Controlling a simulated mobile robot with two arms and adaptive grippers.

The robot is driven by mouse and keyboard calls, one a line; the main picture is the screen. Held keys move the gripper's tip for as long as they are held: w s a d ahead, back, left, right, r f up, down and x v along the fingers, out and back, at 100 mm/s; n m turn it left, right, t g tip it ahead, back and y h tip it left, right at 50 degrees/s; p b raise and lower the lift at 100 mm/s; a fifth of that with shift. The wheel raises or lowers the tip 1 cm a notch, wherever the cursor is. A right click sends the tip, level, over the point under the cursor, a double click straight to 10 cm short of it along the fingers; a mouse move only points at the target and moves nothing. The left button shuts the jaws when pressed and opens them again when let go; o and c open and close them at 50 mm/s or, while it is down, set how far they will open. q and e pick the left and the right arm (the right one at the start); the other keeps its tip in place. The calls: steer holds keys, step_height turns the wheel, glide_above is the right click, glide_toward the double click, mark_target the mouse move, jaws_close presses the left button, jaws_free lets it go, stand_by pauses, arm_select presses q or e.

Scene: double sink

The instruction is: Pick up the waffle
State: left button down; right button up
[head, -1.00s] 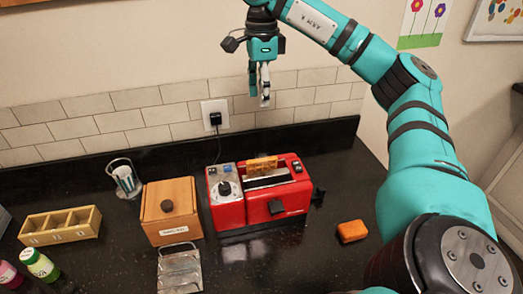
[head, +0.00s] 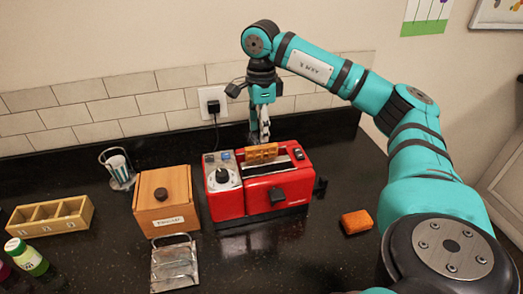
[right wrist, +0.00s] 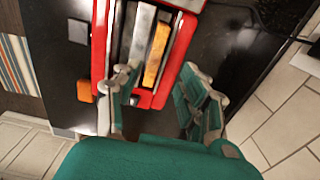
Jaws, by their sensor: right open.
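The golden-brown waffle (head: 262,153) stands upright, partly sticking out of the rear slot of the red toaster (head: 228,204). Its lower part is hidden in the slot. In the right wrist view the waffle (right wrist: 156,54) shows as an orange strip in the toaster (right wrist: 182,42). My right gripper (head: 264,128) points down just above and behind the waffle, open and holding nothing. In the right wrist view its fingers (right wrist: 165,88) are spread apart near one end of the waffle. I cannot tell if they touch anything. My left gripper is not in view.
A wooden box (head: 165,203) stands left of the toaster, with a metal rack (head: 174,265) in front. An orange sponge-like block (head: 356,222) lies to the right.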

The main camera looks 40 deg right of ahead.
mark_target(261, 146)
steer(key=shift+s+a+f+p, duration=0.1)
steer(key=shift+s+f+p, duration=0.1)
steer(key=shift+f+p, duration=0.3)
step_height(261, 146, down, 4)
steer(key=shift+s+a+r+p, duration=0.1)
steer(key=shift+s+a+p, duration=0.05)
steer(key=shift+p, duration=0.45)
steer(key=shift+f, duration=0.35)
steer(key=shift+c, duration=0.4)
jaws_close()
